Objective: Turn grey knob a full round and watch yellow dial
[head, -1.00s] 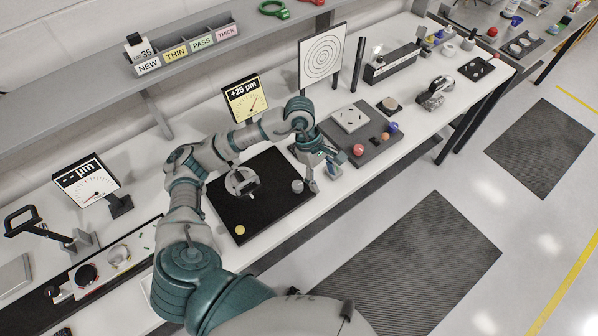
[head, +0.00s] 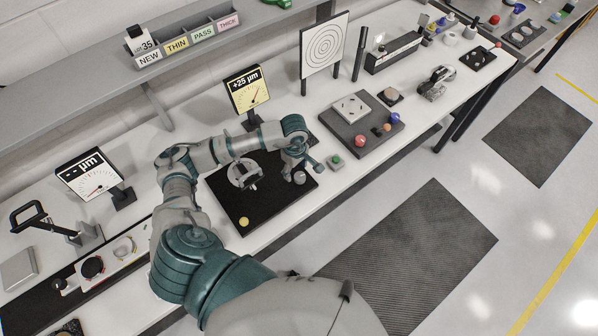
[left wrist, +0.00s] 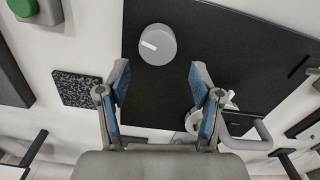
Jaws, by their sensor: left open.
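The grey knob (head: 299,177) stands on the right part of a black board (head: 228,203). In the left wrist view the knob (left wrist: 158,45) is a round grey disc with a white mark pointing left, just beyond my fingertips. My left gripper (head: 297,167) is over the board close beside the knob. In the wrist view its two blue-padded fingers (left wrist: 159,76) are apart, with nothing between them. The yellow dial (head: 246,90) stands behind the board and reads "+25 µm"; its needle is too small to read exactly. My right gripper does not show.
A silver fixture (head: 243,174) and a small yellow disc (head: 244,222) are on the board. A green button box (head: 336,161) stands right of it, then a grey plate with coloured balls (head: 362,140). A white dial (head: 88,177) stands left. My arm crosses above the board's back edge.

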